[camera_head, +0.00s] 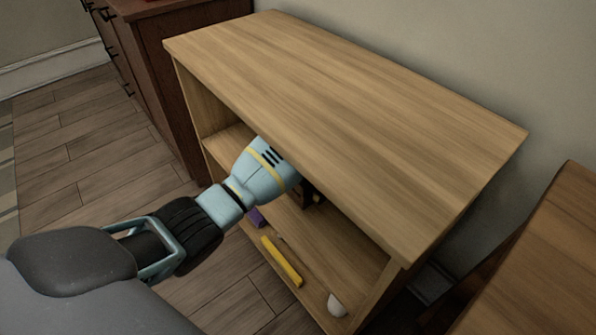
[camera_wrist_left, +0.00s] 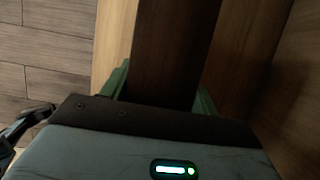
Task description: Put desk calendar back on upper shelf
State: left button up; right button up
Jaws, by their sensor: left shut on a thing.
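The wooden shelf unit (camera_head: 345,110) stands in the middle of the head view, with an upper shelf (camera_head: 228,143) and a lower shelf (camera_head: 315,262). My left gripper (camera_wrist_left: 162,90) reaches into its open front, under the top board; its fingertips are mostly hidden in the head view. In the left wrist view it is shut on a dark brown flat thing (camera_wrist_left: 175,45), which I take to be the desk calendar. No printed face of it shows, and I cannot tell whether it touches a shelf. My right gripper is out of view.
On the lower shelf are a yellow bar (camera_head: 281,261), a small purple thing (camera_head: 257,217) and a white rounded thing (camera_head: 335,306). A dark red-brown cabinet (camera_head: 165,70) stands left of the shelf unit. A brown wooden surface (camera_head: 545,265) is at the right. The top board is bare.

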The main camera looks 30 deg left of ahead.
pick_arm(q)
jog(key=shift+w+d+f+b, duration=0.3)
jog(key=shift+w+f+b, duration=0.3)
jog(key=shift+w+f, duration=0.15)
jog(key=shift+f, duration=0.2)
jog(key=shift+r, duration=0.1)
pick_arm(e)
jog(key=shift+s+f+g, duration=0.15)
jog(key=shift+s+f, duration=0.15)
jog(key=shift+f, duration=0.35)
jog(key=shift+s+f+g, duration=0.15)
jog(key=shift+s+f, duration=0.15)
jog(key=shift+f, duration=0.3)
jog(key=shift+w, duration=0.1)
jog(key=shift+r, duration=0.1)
pick_arm(q)
jog(key=o, duration=1.2)
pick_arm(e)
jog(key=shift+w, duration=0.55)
